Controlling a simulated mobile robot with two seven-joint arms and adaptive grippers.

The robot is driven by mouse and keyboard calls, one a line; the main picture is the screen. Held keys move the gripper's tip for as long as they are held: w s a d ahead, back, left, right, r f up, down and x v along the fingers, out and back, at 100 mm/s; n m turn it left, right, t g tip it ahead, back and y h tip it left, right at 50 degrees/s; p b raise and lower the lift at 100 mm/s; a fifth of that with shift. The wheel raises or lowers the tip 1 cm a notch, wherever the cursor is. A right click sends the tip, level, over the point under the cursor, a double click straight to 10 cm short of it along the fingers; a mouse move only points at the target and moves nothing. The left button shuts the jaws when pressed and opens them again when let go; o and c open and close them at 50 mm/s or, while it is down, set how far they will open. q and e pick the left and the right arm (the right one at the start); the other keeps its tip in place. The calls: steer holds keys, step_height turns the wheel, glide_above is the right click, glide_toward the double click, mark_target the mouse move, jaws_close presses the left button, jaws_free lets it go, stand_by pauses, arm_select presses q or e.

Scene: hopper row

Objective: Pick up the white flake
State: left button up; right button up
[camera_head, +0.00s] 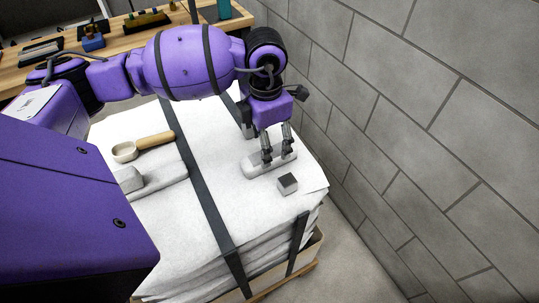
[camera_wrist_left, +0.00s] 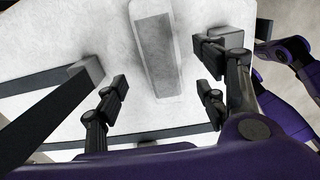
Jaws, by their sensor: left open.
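A pale, long flat slab (camera_head: 258,165), the likeliest white flake, lies on top of the strapped white stack (camera_head: 225,185). It is light grey-white with a raised strip along its middle. My left gripper (camera_head: 277,157) reaches down over it, fingers spread. In the left wrist view the slab (camera_wrist_left: 157,58) runs away from me, its near end between the two open fingers of my left gripper (camera_wrist_left: 163,90). The fingers look clear of its sides there. Whether the fingertips touch it or the stack I cannot tell.
A small grey block with a dark top (camera_head: 287,184) sits close beside the slab. A wooden-handled scoop (camera_head: 145,146) and another pale slab (camera_head: 155,182) lie to the left. A dark strap (camera_head: 205,195) crosses the stack. A block wall (camera_head: 400,120) stands close on the right.

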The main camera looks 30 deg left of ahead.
arm_select(q)
steer(key=f, duration=0.5)
steer(key=shift+w+d+f, duration=0.1)
steer(key=shift+w+d, duration=0.1)
steer(key=shift+d, duration=0.1)
steer(key=c, duration=1.3)
